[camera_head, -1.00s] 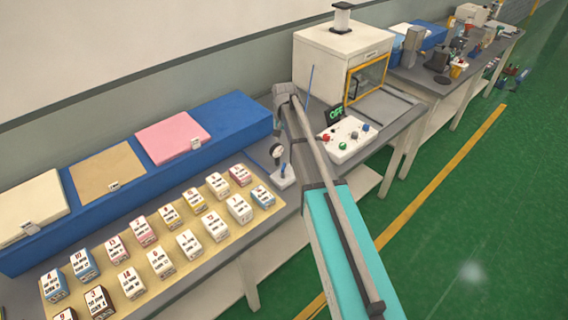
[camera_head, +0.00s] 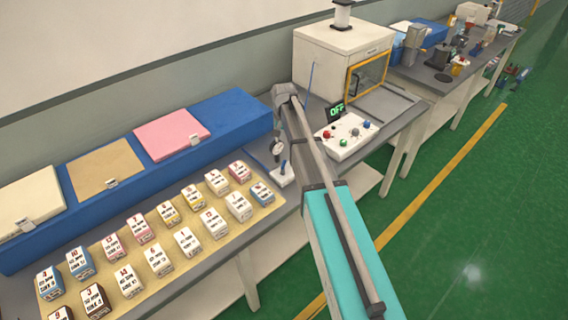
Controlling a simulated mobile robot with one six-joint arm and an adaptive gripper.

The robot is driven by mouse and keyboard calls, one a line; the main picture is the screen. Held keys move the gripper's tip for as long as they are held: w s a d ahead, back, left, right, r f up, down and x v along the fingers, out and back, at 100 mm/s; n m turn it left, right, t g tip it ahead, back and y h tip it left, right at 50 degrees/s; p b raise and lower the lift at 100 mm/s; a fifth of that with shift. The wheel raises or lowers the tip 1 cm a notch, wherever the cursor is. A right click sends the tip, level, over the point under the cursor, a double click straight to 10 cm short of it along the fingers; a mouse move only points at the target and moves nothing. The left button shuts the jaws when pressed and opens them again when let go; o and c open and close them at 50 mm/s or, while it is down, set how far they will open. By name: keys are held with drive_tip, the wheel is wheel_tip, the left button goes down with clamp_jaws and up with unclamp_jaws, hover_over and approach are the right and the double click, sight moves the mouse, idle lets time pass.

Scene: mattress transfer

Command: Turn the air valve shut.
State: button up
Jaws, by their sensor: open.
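A small air fitting with a round gauge (camera_head: 277,147) stands on a white base (camera_head: 284,180) on the grey bench, left of the control box. A blue valve handle (camera_head: 283,165) sits on it, roughly upright; its exact angle is too small to tell. My arm, a long grey tube beside a teal link, reaches from the bottom right up to a grey joint above and right of the gauge. My gripper cannot be made out; the end of the arm past that joint is hidden.
A white control box (camera_head: 345,138) with coloured buttons and a green OFF display (camera_head: 336,112) stands right of the valve. A white press cabinet (camera_head: 340,60) is behind it. Numbered boxes cover a tan mat (camera_head: 209,252) at left, before a blue block (camera_head: 232,117). Green floor lies right.

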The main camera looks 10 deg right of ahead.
sight(284, 161)
drive_tip(key=shift+f+b, duration=5.45)
drive_tip(key=shift+f, duration=0.25)
clamp_jaws()
